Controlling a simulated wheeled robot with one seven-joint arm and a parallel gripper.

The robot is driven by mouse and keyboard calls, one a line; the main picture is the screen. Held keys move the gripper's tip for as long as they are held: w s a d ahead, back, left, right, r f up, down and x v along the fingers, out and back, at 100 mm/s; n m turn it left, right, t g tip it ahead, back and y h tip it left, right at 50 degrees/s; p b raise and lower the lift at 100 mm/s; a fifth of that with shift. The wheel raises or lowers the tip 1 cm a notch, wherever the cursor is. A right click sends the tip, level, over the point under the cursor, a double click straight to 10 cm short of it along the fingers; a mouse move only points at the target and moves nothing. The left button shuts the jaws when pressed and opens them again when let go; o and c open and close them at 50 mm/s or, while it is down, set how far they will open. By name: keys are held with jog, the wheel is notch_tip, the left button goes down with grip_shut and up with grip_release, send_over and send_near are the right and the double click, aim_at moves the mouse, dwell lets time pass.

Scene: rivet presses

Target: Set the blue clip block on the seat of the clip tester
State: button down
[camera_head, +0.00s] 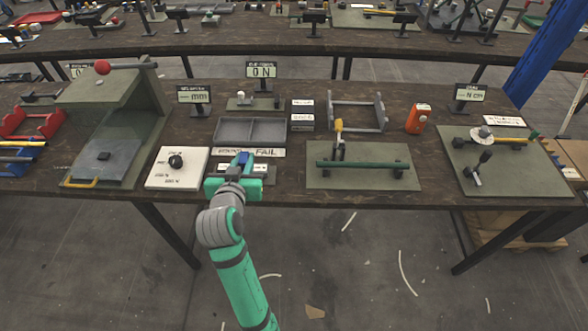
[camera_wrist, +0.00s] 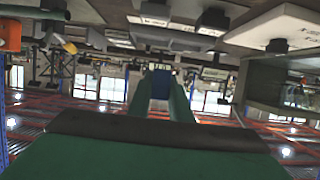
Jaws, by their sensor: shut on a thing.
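My gripper (camera_head: 243,163) is at the front of the table, over the small dark piece in front of the tray. It is shut on the blue clip block (camera_head: 242,158), which shows as a small blue patch at the fingertips. In the wrist view the blue clip block (camera_wrist: 161,83) sits between the two green fingers (camera_wrist: 160,92). A small green plate with a low fixture and a white-topped post (camera_head: 253,103) stands farther back, below a readout (camera_head: 262,71) showing 0 N. It looks like the clip tester, but the small label is hard to read. Its seat cannot be made out.
A two-compartment grey tray (camera_head: 251,131) with a FAIL label lies between my gripper and that fixture. A white knob board (camera_head: 163,180) and a tall press (camera_head: 120,95) with a red-ball lever stand left. A green mat (camera_head: 385,178) with a bar fixture lies right.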

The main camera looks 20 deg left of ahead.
send_over(291, 176)
jog(key=s+a, duration=0.3)
notch_tip(291, 176, down, 4)
jog(key=f, duration=0.2)
jog(key=w+d+f, duration=0.2)
jog(key=shift+f, duration=0.1)
jog(key=shift+w+d+f, duration=0.3)
jog(key=shift+w+f, duration=0.05)
jog(key=shift+f, duration=0.25)
jog(key=shift+w+d+f, duration=0.1)
jog(key=shift+f, duration=0.7)
jog(key=shift+w+d+f, duration=0.1)
jog(key=shift+f, duration=0.7)
jog(key=shift+f, duration=0.15)
jog(key=c, duration=1.6)
grip_release()
jog(key=shift+s, duration=0.1)
